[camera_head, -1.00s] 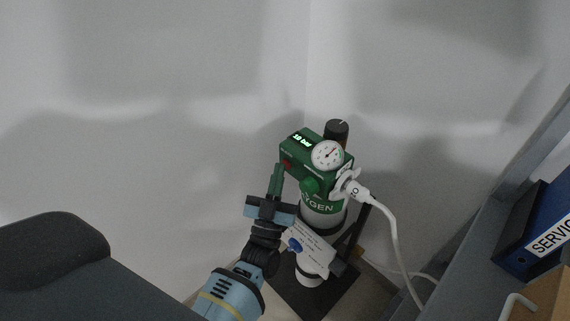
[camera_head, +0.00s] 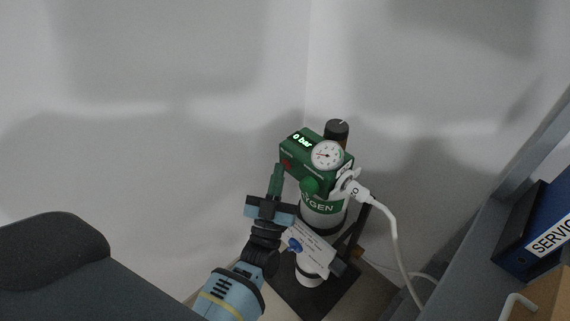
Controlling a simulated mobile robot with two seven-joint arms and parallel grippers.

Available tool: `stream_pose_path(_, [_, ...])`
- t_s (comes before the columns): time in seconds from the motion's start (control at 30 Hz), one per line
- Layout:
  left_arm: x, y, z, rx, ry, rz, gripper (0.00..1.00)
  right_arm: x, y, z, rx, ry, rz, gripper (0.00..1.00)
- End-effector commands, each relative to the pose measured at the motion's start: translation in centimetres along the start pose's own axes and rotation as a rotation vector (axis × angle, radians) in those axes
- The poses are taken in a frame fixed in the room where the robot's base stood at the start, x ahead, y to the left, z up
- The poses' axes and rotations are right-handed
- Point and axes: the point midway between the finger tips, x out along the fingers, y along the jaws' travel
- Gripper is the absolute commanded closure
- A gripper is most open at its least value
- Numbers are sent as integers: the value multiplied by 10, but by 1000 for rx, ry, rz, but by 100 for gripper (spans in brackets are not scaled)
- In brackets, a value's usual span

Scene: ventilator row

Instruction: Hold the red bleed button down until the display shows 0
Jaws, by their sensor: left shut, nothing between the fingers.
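The green regulator block (camera_head: 318,172) sits on top of the oxygen cylinder (camera_head: 322,217) in the corner. The red bleed button (camera_head: 287,165) is on the block's left part, just above my left gripper's tips. My left gripper (camera_head: 277,174) is shut and empty, reaching up from below, its tips at or very near the button. I cannot tell whether they press it. My right gripper is not in view.
A white plug and hose (camera_head: 392,230) run from the block's right side down to the floor. A white tag (camera_head: 309,248) hangs at the cylinder's front. A blue binder (camera_head: 540,235) and a cardboard box (camera_head: 548,299) stand at the right on a grey shelf.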

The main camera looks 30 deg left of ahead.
Motion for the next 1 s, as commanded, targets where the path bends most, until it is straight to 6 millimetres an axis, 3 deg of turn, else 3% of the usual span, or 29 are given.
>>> stream_pose_path(1.0, [-10, -7, -8, 1, 0, 0, 100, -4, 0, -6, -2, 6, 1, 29])
